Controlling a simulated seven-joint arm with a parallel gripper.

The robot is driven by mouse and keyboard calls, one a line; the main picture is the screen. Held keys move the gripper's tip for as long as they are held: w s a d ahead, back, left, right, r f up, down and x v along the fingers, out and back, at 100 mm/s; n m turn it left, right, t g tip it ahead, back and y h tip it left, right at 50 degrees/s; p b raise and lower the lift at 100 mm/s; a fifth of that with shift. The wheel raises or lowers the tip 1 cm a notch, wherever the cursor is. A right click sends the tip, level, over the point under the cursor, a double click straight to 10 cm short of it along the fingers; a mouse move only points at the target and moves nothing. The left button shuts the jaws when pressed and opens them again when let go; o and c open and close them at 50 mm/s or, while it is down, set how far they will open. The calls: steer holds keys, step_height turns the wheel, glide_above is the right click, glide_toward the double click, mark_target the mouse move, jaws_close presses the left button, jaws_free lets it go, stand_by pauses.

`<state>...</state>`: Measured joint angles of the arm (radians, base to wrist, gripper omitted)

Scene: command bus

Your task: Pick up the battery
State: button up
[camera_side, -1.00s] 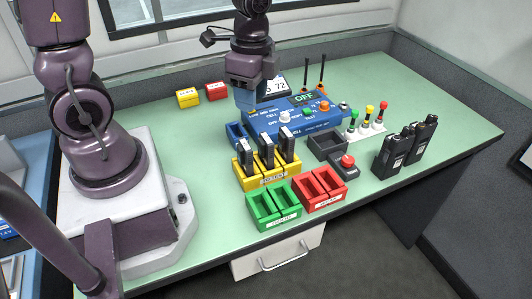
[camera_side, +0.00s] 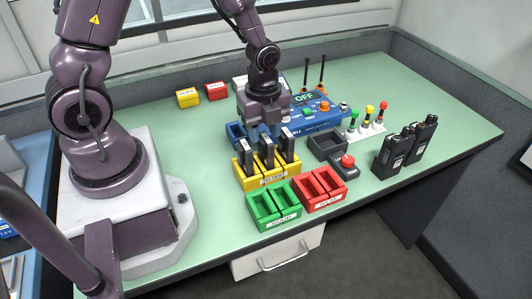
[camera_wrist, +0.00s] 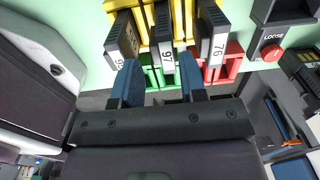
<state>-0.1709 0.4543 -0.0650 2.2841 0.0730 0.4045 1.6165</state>
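Three dark upright batteries with white labels stand in a yellow rack (camera_side: 278,175): the left battery (camera_side: 246,158), the middle battery (camera_side: 266,152) and the right battery (camera_side: 287,143). In the wrist view, the middle battery (camera_wrist: 164,40) reads 97 and the right one (camera_wrist: 215,35) reads 76; the left label is hard to read. My gripper (camera_side: 262,130) is over the rack in the side view. In the wrist view my gripper (camera_wrist: 161,70) is open, its blue fingertips apart with the end of battery 97 showing between them. Contact cannot be seen.
A green double bin (camera_side: 274,206) and a red double bin (camera_side: 324,189) stand in front of the rack. A blue console (camera_side: 315,120) is behind, with a dark tray (camera_side: 326,144) and a red button (camera_side: 347,161) to the right.

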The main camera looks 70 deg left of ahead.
mark_target(265, 139)
step_height(265, 139, down, 5)
steer(key=shift+w+a+f, duration=0.1)
steer(key=shift+w, duration=0.05)
jaws_close()
stand_by(0.4)
